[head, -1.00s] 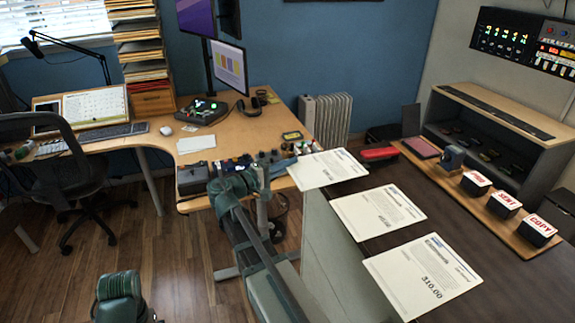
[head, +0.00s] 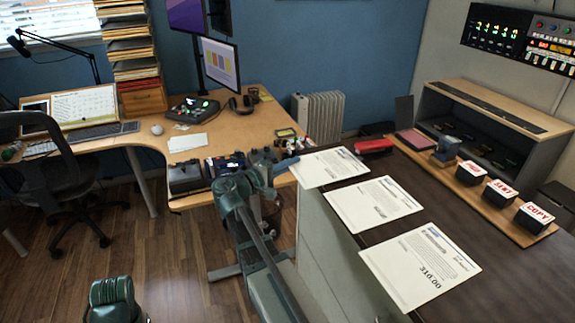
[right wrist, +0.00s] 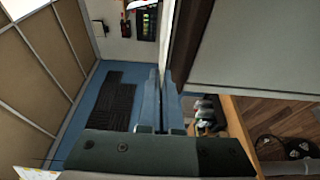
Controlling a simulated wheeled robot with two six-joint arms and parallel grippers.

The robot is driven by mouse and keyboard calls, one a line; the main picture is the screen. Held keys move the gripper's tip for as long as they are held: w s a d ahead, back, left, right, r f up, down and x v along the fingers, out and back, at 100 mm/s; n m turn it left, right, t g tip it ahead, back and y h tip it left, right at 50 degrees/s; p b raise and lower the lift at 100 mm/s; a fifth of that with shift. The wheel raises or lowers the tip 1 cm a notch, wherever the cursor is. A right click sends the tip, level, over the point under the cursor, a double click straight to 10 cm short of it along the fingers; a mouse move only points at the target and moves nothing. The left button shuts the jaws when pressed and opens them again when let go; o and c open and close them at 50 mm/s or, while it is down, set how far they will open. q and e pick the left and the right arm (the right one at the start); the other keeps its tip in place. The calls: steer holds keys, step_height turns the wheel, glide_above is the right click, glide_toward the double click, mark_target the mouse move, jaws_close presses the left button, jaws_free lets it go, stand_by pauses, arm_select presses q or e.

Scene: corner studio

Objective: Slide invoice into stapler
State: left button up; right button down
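Three white invoices lie along the left edge of the dark counter: the far one (head: 330,166), the middle one (head: 376,204) and the near one (head: 420,265), which reads 310.00. The far invoice juts past the counter's left edge. My right gripper (head: 289,162) is at its left edge, fingers closed with the paper's edge between them. In the right wrist view the fingertips (right wrist: 160,75) sit close together, the sheet seen nearly edge-on. A red stapler (head: 374,146) stands on the counter just beyond the far invoice, apart from it. My left gripper is out of view.
A wooden rack with PAID, SENT and COPY stamps (head: 537,216) runs along the counter's right side, before a grey shelf unit (head: 560,150). A wooden desk (head: 235,130) with devices stands at left. The dark counter top (head: 455,222) between invoices and stamps is clear.

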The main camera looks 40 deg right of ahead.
steer(key=shift+s+d, duration=0.2)
steer(key=shift+d, duration=0.75)
